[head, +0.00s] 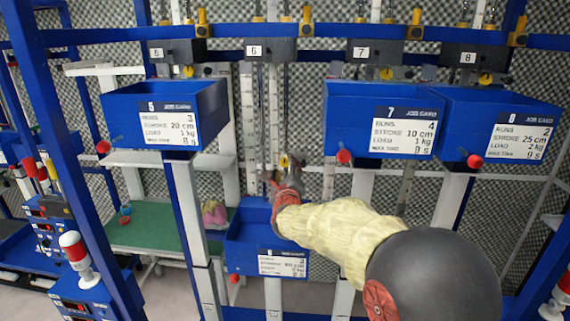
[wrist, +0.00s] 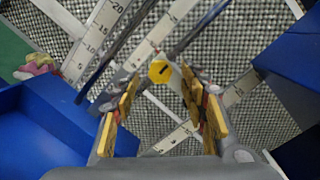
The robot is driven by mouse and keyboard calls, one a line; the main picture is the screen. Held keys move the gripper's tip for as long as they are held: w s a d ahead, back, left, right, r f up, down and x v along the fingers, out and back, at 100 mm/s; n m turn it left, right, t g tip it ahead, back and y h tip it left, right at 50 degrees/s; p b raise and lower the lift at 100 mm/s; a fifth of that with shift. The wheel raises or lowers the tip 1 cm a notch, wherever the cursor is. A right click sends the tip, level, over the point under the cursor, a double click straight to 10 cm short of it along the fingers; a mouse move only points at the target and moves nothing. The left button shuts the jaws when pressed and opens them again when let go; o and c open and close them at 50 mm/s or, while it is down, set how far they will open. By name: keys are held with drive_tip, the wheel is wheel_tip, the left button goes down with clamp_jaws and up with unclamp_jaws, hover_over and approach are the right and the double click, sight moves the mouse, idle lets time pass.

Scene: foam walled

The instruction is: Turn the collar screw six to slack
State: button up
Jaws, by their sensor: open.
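The collar screw of station six is a round yellow knob (head: 284,160) with a dark slot, on the upright below the plate marked 6 (head: 254,50). In the wrist view the knob (wrist: 160,71) appears just beyond and between the fingertips, its slot slightly tilted. My gripper (head: 274,178) is open, its yellow-padded fingers (wrist: 159,88) spread on either side of the knob's line of sight. I see no contact; the exact gap in depth is unclear. In the head view the gripper and arm partly cover the area below the knob. The blue bin six (head: 238,254) hangs low, below the gripper.
Blue bins five (head: 122,106), seven (head: 349,117) and eight (head: 463,129) hang higher on both sides. Numbered scale strips (wrist: 100,40) flank the knob. A blue bin wall (wrist: 285,60) is close on the wrist view's right, another bin (wrist: 45,120) at lower left.

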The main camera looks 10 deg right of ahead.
sight(285, 161)
drive_tip(key=shift+w+d, duration=0.2)
drive_tip(key=shift+w, duration=0.95)
drive_tip(key=shift+c, duration=0.7)
clamp_jaws()
